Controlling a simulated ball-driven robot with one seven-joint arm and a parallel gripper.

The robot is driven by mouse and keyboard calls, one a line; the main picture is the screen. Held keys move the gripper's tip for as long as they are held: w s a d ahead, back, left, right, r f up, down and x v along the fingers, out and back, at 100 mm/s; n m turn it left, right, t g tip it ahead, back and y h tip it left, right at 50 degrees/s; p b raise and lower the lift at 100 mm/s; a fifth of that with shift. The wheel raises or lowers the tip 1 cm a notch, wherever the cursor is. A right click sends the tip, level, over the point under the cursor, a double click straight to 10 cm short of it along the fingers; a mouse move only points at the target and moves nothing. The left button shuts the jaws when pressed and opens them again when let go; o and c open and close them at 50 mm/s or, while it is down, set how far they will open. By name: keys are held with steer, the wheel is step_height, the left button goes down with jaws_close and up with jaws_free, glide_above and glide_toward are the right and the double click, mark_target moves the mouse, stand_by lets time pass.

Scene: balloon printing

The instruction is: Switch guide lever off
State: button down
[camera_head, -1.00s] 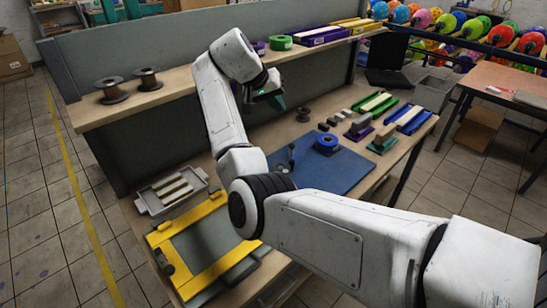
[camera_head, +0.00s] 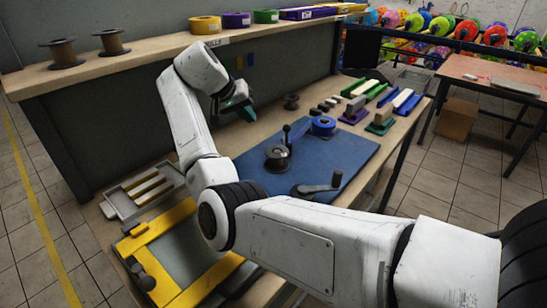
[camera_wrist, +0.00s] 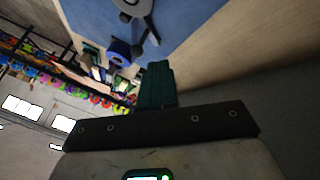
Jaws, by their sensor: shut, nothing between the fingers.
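On a blue board (camera_head: 340,150) on the workbench stands a dark round device (camera_head: 277,158) with an upright lever (camera_head: 286,136) tipped by a black knob. A grey crank-like handle (camera_head: 316,188) with a black end lies at the board's front. I cannot tell for sure which is the guide lever, nor its setting. My gripper (camera_head: 243,108), with green fingers, is shut and empty above the bench, behind and left of the upright lever and apart from it. Its fingers (camera_wrist: 158,82) show in the wrist view, with part of a round device (camera_wrist: 133,6) on the blue board at the top.
A blue tape roll (camera_head: 323,125) and stamps (camera_head: 381,121) stand behind and right of the levers. A yellow frame (camera_head: 151,236) and a grey tray (camera_head: 122,203) lie at left. A raised shelf (camera_head: 140,66) runs behind my arm. Bare bench shows around my gripper.

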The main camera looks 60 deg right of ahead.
mark_target(264, 153)
step_height(264, 153, down, 5)
steer(key=b, duration=0.3)
steer(key=shift+w+r, duration=0.1)
steer(key=x, duration=0.9)
steer(key=shift+d+f, duration=0.2)
steer(key=shift+f, duration=0.1)
steer(key=s+d, duration=0.2)
steer(key=shift+s, duration=0.4)
steer(key=shift+s+d+f, duration=0.1)
steer(key=shift+s+d, duration=0.1)
steer(key=shift+s, duration=0.2)
steer(key=shift+p, duration=0.35)
